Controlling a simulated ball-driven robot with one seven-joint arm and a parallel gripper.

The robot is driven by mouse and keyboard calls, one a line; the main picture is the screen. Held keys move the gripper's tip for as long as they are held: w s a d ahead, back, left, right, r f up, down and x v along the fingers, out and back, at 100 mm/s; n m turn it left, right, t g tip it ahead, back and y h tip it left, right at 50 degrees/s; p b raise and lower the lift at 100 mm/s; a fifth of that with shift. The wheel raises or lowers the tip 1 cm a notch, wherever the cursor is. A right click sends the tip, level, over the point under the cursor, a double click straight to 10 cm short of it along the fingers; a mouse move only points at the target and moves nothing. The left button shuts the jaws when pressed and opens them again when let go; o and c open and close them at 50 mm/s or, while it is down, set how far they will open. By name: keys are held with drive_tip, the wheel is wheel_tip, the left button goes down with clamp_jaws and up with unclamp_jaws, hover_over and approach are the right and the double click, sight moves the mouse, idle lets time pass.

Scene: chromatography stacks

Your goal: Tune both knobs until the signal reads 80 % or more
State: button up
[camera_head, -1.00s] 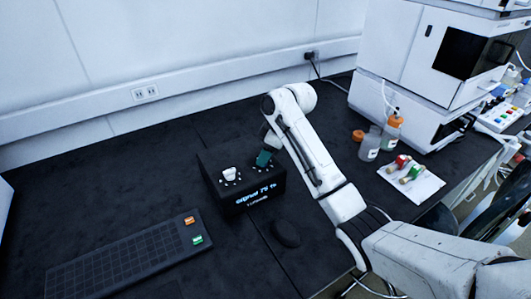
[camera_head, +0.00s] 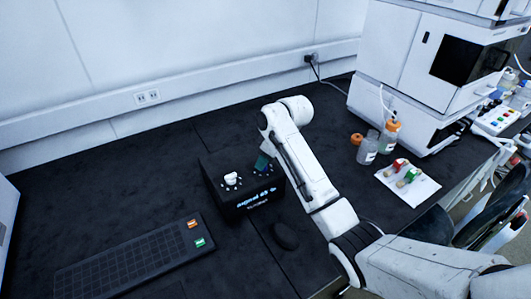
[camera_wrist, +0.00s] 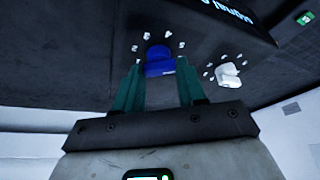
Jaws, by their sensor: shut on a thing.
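A black box (camera_head: 245,208) with two knobs stands on the dark bench. Its lit display (camera_head: 256,198) shows "signal" and a number that looks like 49 or 69; the digits are too small to be sure. The white knob (camera_head: 231,178) is uncovered on the left, and it also shows at right in the wrist view (camera_wrist: 229,75). My gripper (camera_head: 262,163) is over the right side of the box. In the wrist view its green fingers (camera_wrist: 160,75) are shut on the blue knob (camera_wrist: 159,54), which has pale marks around it. The blue knob is hidden in the head view.
A black keyboard-like panel (camera_head: 130,262) with orange and green labels lies at the front left. A dark oval object (camera_head: 285,236) lies before the box. Bottles (camera_head: 368,147), a white sheet with vials (camera_head: 418,191) and an instrument (camera_head: 410,75) stand to the right.

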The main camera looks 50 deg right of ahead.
drive_tip(key=m+p, duration=0.1)
drive_tip(key=m+h+p, duration=0.1)
drive_tip(key=m+p, duration=0.1)
drive_tip(key=shift+a+r, duration=0.15)
drive_tip(key=shift+a, duration=0.05)
drive_tip(key=shift+m+h+p, duration=0.7)
drive_tip(key=shift+m+p, duration=0.1)
drive_tip(key=shift+m, duration=0.8)
drive_tip(key=o, duration=1.1)
drive_tip(key=shift+c, duration=0.2)
drive_tip(key=v, duration=1)
drive_tip(key=shift+r, duration=0.25)
drive_tip(key=shift+s+a, duration=0.1)
drive_tip(key=shift+a, duration=0.05)
